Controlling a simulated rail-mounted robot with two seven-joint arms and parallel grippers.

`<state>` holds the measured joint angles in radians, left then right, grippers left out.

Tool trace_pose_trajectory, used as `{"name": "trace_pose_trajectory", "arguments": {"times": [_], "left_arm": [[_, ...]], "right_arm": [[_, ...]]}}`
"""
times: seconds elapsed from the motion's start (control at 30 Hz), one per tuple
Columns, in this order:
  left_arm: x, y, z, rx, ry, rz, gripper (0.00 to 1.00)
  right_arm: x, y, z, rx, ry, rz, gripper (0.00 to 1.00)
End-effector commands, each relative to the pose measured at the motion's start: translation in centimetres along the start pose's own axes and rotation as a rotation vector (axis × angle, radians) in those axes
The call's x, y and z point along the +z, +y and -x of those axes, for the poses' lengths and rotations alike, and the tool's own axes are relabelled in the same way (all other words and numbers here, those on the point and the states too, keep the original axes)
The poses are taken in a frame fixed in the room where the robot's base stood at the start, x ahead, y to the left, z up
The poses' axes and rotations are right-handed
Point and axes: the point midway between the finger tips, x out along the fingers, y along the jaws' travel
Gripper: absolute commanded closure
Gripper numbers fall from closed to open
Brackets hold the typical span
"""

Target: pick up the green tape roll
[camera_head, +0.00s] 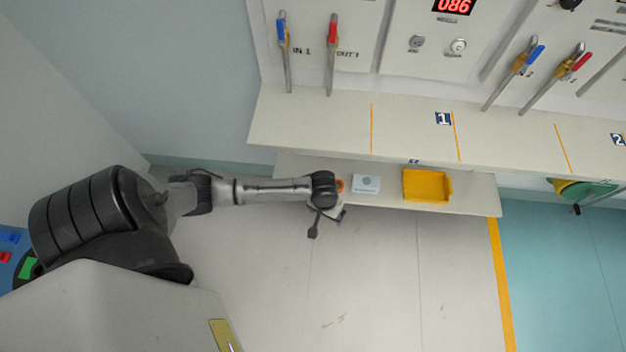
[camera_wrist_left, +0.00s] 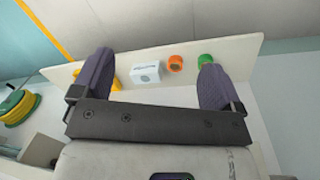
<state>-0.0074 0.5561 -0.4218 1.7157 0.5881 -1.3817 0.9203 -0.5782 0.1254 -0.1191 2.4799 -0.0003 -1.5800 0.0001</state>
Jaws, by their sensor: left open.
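The green tape roll (camera_wrist_left: 205,60) sits on a pale shelf in the left wrist view, just beyond the tip of the right-hand finger, which partly covers it. In the head view my arm hides it. My left gripper (camera_wrist_left: 150,75) is open and empty, its two dark fingers spread wide in front of the shelf. In the head view the left gripper (camera_head: 326,222) is at the shelf's front edge, near its left end. I cannot see any contact between the finger and the green roll. My right gripper is in neither view.
An orange roll (camera_wrist_left: 175,63) stands beside the green one, then a white box (camera_head: 366,184) and a yellow bin (camera_head: 427,186) along the lower shelf (camera_head: 475,200). A wider ledge (camera_head: 300,125) with valve handles above runs behind. The floor in front is clear.

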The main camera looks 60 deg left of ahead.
Motion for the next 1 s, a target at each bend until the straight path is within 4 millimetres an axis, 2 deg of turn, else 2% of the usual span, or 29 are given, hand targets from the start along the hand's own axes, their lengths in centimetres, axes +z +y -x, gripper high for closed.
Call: {"name": "trace_pose_trajectory", "arguments": {"times": [0.03, 0.2, 0.4, 0.53, 0.7, 0.8, 1.0], "left_arm": [[-1.6, -1.4, -3.9, -0.016, 0.0, 0.053, 0.08], [-6.0, -4.9, -9.8, -0.054, -0.006, 0.258, 0.08], [-11.4, -9.9, -15.5, -0.092, 0.009, 0.526, 0.08], [-14.5, -13.0, -18.1, -0.105, 0.026, 0.695, 0.08], [-17.7, -16.4, -20.0, -0.111, 0.052, 0.88, 0.08], [-18.9, -17.9, -20.6, -0.109, 0.064, 0.959, 0.08], [-20.3, -19.5, -21.2, -0.106, 0.076, 1.049, 0.08]], "right_arm": [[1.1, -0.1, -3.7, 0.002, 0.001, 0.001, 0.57], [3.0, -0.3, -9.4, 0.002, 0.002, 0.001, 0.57], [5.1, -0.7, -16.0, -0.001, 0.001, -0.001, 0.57], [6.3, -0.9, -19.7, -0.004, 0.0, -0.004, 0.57], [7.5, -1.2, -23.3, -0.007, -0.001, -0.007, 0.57], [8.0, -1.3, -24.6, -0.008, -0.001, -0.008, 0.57], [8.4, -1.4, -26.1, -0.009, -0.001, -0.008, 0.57]]}}
